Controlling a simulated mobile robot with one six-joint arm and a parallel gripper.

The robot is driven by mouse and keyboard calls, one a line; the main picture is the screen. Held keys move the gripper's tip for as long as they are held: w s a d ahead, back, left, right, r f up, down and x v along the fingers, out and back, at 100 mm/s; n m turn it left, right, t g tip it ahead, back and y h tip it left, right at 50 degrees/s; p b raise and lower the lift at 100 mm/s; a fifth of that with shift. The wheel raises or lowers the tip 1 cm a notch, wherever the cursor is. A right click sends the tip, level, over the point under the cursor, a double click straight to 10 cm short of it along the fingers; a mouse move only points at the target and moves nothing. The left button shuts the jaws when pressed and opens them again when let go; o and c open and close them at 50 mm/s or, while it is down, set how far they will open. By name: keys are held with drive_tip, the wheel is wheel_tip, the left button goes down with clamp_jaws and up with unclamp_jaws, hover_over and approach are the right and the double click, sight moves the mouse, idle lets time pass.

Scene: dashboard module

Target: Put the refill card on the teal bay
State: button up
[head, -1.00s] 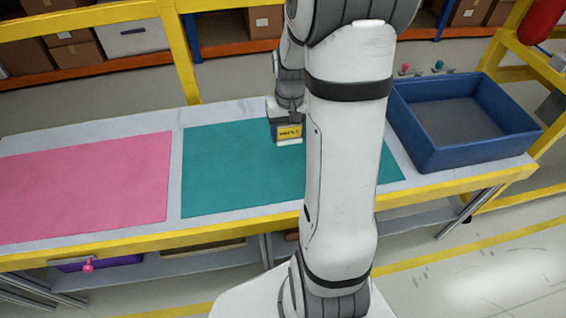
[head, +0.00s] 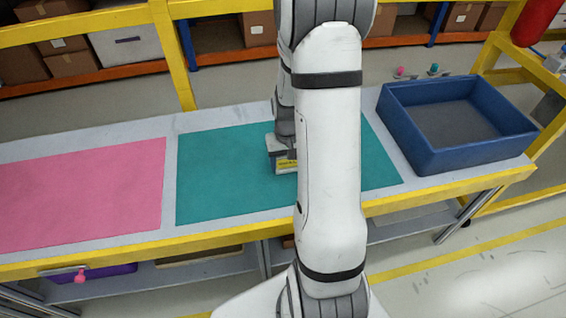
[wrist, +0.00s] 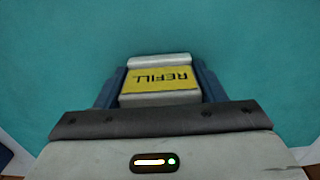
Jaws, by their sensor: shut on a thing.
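The refill card (head: 285,168) is a pale block with a yellow label. In the wrist view the label (wrist: 161,79) reads REFILL, upside down. My gripper (wrist: 160,84) is shut on it, with a dark blue finger at each side. The teal bay (head: 230,185) is a flat teal area on the table, and the card is over its middle. Teal surface (wrist: 50,60) fills most of the wrist view around the card. I cannot tell whether the card touches it. My arm hides part of the bay and the card's right side in the head view.
A pink bay (head: 80,190) lies to the left on the grey table. A blue open bin (head: 450,160) stands at the right end and looks empty. A yellow rail (head: 130,252) runs along the front edge. Shelves with boxes (head: 130,40) stand behind.

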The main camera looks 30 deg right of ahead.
drive_tip(key=shift+f, duration=0.2)
drive_tip(key=o, duration=1)
wheel_tip(320, 180, up, 12)
drive_tip(key=shift+r+p, duration=0.2)
drive_tip(key=shift+p, duration=0.5)
drive_tip(key=s+a+r+n, duration=0.1)
drive_tip(key=s+a+r, duration=0.2)
drive_tip(key=s+a, duration=0.1)
drive_tip(key=s+a+r+n+t, duration=0.1)
drive_tip(key=s+a+r, duration=0.2)
drive_tip(key=s+a, duration=0.2)
drive_tip(key=s+a+r+n+t, duration=0.1)
drive_tip(key=s+a+r, duration=0.2)
drive_tip(key=s+a, duration=0.1)
drive_tip(key=shift+s+a+r, duration=0.15)
drive_tip(key=shift+a+r, duration=0.15)
drive_tip(key=shift+a, duration=0.25)
